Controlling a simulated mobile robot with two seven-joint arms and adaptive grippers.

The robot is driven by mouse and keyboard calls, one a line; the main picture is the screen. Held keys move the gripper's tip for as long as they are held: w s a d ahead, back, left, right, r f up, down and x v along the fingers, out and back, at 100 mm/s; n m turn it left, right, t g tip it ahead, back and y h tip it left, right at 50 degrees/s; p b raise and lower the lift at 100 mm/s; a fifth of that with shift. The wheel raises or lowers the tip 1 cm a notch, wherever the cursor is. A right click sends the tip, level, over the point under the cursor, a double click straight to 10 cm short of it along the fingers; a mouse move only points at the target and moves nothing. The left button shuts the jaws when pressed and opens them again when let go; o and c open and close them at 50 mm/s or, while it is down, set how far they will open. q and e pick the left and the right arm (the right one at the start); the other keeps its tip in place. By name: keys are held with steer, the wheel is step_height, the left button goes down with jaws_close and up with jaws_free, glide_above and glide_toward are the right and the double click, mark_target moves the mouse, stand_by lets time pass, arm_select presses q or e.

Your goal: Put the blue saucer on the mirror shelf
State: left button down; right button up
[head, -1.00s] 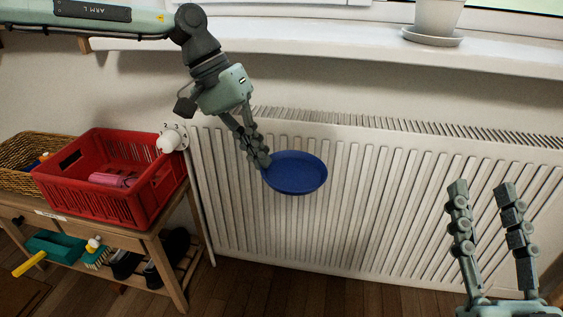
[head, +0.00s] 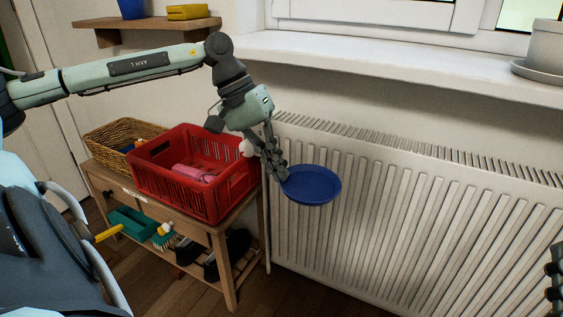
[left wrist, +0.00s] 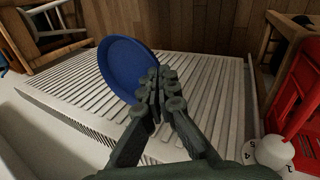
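The blue saucer (head: 312,186) hangs in the air in front of the radiator, roughly level. My left gripper (head: 279,170) is shut on its left rim. In the left wrist view the fingertips (left wrist: 157,92) are close together at the edge of the saucer (left wrist: 124,68). A wooden wall shelf (head: 150,24) is at the upper left, above and behind my left arm; no mirror shows. My right gripper (head: 553,285) shows only in part at the right edge, so its opening cannot be judged.
A wooden bench (head: 222,240) under my left arm holds a red crate (head: 185,190) and a wicker basket (head: 95,140). The wall shelf bears a blue pot (head: 131,8) and a yellow object (head: 188,12). The radiator (head: 400,215) and windowsill (head: 400,65) are to the right.

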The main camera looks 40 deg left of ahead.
mark_target(312, 192)
arm_select(q)
steer(key=shift+w+d, duration=0.1)
steer(key=shift+d, duration=0.1)
